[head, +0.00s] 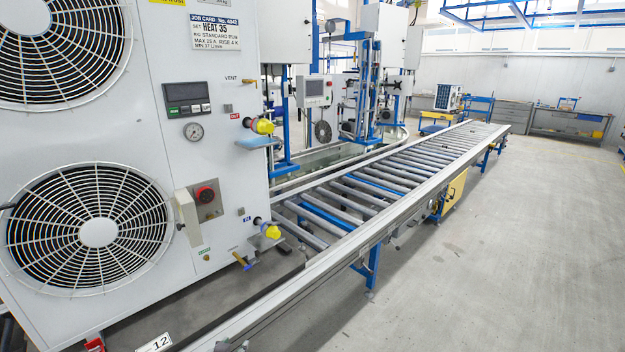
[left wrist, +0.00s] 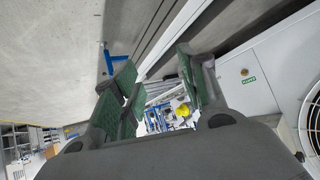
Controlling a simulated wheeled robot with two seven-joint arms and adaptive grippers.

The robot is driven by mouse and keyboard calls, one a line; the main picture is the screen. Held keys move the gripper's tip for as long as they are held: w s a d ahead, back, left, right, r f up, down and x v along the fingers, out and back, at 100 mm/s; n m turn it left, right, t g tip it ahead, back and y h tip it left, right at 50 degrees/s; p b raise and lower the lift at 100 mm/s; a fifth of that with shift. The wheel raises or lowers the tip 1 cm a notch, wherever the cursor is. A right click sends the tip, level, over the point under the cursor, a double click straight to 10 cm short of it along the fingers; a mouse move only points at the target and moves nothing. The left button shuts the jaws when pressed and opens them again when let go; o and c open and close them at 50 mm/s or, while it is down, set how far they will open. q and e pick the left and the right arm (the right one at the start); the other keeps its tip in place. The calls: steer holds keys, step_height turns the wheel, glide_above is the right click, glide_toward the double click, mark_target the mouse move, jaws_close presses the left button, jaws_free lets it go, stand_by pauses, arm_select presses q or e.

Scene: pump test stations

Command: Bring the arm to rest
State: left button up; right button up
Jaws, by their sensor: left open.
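My left gripper (left wrist: 158,78) shows in the left wrist view, its two dark fingers with green pads spread apart. Nothing is between the pads; the gap looks onto the floor, rails and a blurred yellow part (left wrist: 183,110) farther off. The left gripper does not show clearly in the head view. My right gripper is in neither view.
The grey floor (head: 500,250) at right is clear.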

arm_select(q)
steer(key=shift+s+r+g, duration=1.7)
steer(key=shift+s+g, duration=1.5)
steer(key=shift+s, duration=7.15)
step_height(320, 180, down, 32)
steer(key=s+g, duration=0.1)
steer(key=s, duration=0.1)
steer(key=s+a+f, duration=0.3)
steer(key=s+f, duration=0.7)
steer(key=s, duration=0.1)
steer(key=s+a+f+m+g, duration=0.1)
steer(key=s+a+f, duration=0.2)
steer(key=s+f, duration=0.7)
steer(key=shift+s+a+f, duration=0.2)
steer(key=shift+s+f, duration=0.1)
steer(key=shift+s, duration=0.2)
steer(key=shift+a, duration=0.1)
